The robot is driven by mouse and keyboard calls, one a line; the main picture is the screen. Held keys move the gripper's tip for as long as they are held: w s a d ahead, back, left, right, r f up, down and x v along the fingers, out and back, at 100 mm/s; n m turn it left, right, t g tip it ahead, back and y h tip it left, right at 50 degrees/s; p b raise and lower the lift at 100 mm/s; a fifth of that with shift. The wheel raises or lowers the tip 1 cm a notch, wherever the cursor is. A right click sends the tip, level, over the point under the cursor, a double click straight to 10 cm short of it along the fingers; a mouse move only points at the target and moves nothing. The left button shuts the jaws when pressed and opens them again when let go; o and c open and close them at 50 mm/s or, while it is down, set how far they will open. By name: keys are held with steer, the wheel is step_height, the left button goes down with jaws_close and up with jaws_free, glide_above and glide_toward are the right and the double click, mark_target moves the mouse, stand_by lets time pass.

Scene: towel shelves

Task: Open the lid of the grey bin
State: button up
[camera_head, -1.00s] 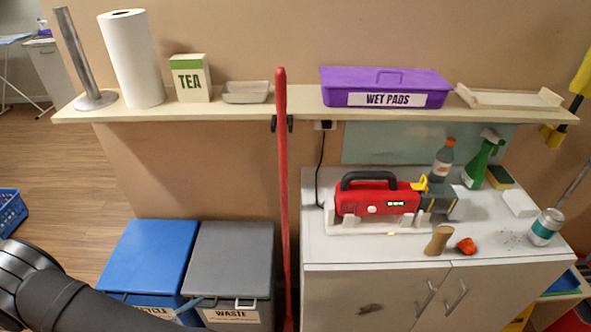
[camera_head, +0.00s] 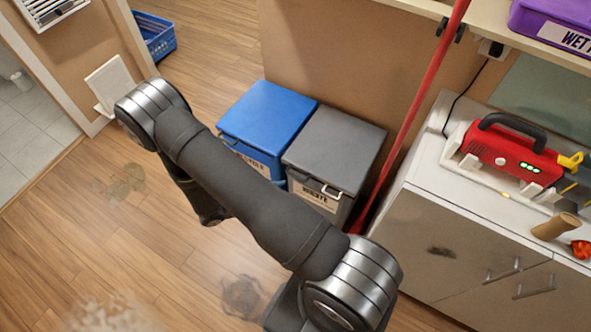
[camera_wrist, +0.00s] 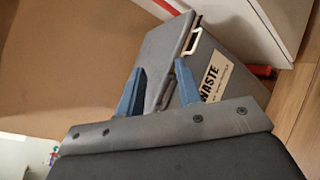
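The grey bin (camera_head: 348,200) stands on the floor against the wall, and its flat grey lid (camera_head: 335,148) lies shut. In the wrist view, the handle (camera_wrist: 193,37) and the label (camera_wrist: 213,78) show beyond my fingers. My gripper (camera_wrist: 159,66) is open, its two blue fingers apart, with nothing visibly held. It points toward the bin, and the fingers overlap the bin in the picture; I cannot tell if they touch it.
A blue bin (camera_head: 268,115) stands close against the left side of the grey bin. A red pole (camera_head: 412,110) leans on its right, beside a white cabinet (camera_head: 430,230) holding a red device (camera_head: 507,150). The wood floor (camera_head: 110,235) at left is open.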

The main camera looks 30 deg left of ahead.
mark_target(294, 177)
steer(key=s+a+f+m+t+y, duration=0.2)
steer(key=s+a+f+m+y, duration=0.1)
steer(key=s+a+f+m, duration=0.4)
steer(key=shift+n, duration=0.4)
steer(key=x, duration=0.6)
steer(key=a+x, duration=0.1)
steer(key=x, duration=0.5)
steer(key=w+a+x, duration=0.1)
steer(key=x, duration=0.5)
steer(key=shift+w+d, duration=0.1)
steer(key=shift+w, duration=0.05)
jaws_close()
